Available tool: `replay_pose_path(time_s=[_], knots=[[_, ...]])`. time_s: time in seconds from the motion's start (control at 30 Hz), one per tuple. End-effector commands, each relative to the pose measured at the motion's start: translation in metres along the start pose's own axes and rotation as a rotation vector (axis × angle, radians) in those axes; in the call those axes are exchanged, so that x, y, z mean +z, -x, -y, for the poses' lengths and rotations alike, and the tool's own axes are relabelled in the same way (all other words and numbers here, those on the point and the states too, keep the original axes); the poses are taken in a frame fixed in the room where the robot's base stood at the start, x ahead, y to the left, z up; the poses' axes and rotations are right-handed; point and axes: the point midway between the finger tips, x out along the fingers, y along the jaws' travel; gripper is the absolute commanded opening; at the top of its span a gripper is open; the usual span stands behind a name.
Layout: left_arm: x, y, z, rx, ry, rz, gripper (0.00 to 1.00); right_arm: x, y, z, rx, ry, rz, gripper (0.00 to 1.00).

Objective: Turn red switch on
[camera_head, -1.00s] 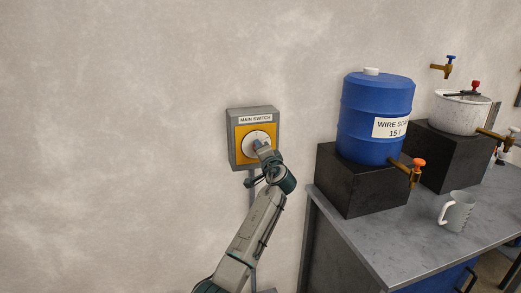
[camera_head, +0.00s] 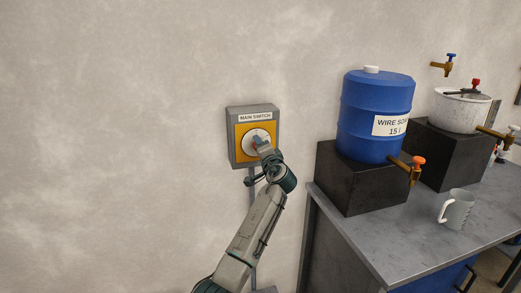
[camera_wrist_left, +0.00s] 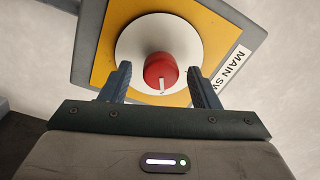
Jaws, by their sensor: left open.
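The main switch box (camera_head: 233,150) is grey with a yellow face and hangs on the wall, labelled "MAIN SWITCH". In the left wrist view its red knob (camera_wrist_left: 160,70) sits on a white round plate (camera_wrist_left: 128,50) and bears a white pointer line. My left gripper (camera_wrist_left: 162,82) is open, with one finger on each side of the knob and gaps between the fingers and the knob. In the head view my left gripper (camera_head: 262,142) is at the switch and hides most of the knob. My right gripper is not in view.
A grey table (camera_head: 365,235) stands to the right, with a blue barrel (camera_head: 365,105) on a black block (camera_head: 350,185). A grey mug (camera_head: 459,212) and a white pot (camera_head: 455,115) on another block are farther right. The wall left of the switch is clear.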

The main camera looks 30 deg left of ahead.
Motion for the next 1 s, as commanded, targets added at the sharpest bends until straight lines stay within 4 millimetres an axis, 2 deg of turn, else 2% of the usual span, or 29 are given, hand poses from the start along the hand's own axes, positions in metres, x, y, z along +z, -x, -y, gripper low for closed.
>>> replay_pose_path(time_s=[0.17, 0.4, 0.53, 0.7, 1.0], knots=[[0.001, 0.026, -0.004, 0.001, 0.003, -0.002, 0.56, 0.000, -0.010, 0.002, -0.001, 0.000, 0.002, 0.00], [0.001, 0.076, -0.005, 0.002, 0.002, -0.001, 0.56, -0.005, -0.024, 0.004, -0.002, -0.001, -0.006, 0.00], [0.000, 0.094, -0.004, 0.002, 0.002, -0.002, 0.56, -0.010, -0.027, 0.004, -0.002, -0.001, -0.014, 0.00], [0.001, 0.104, -0.002, 0.001, -0.001, 0.001, 0.56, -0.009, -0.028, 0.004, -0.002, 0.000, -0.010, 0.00], [0.000, 0.104, -0.001, 0.001, -0.001, 0.001, 0.56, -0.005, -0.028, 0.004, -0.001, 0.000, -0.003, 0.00]])
